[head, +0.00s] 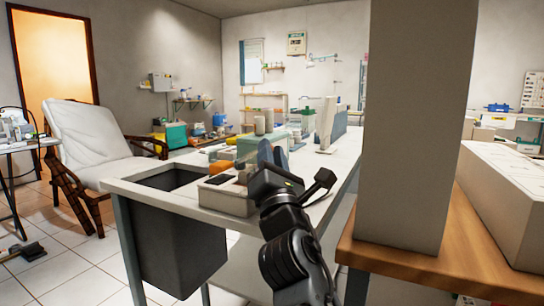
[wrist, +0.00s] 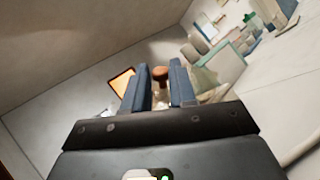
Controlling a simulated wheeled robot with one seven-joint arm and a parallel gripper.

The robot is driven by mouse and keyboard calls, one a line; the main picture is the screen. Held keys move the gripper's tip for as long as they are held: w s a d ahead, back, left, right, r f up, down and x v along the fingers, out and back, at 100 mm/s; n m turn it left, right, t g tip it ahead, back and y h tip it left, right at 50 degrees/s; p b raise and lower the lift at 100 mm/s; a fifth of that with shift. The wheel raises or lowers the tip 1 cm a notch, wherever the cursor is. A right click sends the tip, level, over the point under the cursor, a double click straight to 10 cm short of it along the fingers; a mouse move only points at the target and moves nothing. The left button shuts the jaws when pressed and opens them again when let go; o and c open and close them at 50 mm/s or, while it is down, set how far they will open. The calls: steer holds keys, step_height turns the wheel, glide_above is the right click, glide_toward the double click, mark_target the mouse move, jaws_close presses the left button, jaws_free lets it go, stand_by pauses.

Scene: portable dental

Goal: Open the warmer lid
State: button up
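A pale box-shaped unit with a dark panel on top (head: 228,196), which looks like the warmer, sits on the white table's near part. Its lid is hard to make out, partly hidden by my gripper. My gripper (head: 273,153) is above the unit's right side, its blue fingers pointing up and away. In the wrist view my gripper (wrist: 160,82) has its two blue fingers apart. A brown rounded knob (wrist: 160,73) on a pale stem appears in the gap between them. I cannot tell whether the fingers touch it or whether it belongs to the lid.
The white table (head: 318,170) also holds a green box (head: 250,146), pale canisters and small orange items. A dark bin (head: 172,240) hangs at its left end. A tall beige column (head: 405,120) on a wooden table (head: 400,262) stands close at right. A white reclining chair (head: 95,140) is at left.

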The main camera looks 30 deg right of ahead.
steer(key=o, duration=0.3)
steer(key=s+a, duration=0.1)
steer(key=s, duration=0.3)
steer(key=s+a+p, duration=0.1)
steer(key=s+a, duration=0.1)
steer(key=s, duration=0.2)
steer(key=s+a, duration=0.1)
steer(key=s, duration=0.3)
steer(key=shift+s+a+f+p, duration=0.15)
steer(key=shift+f+p, duration=0.15)
steer(key=shift+p, duration=0.1)
steer(key=shift+c, duration=0.2)
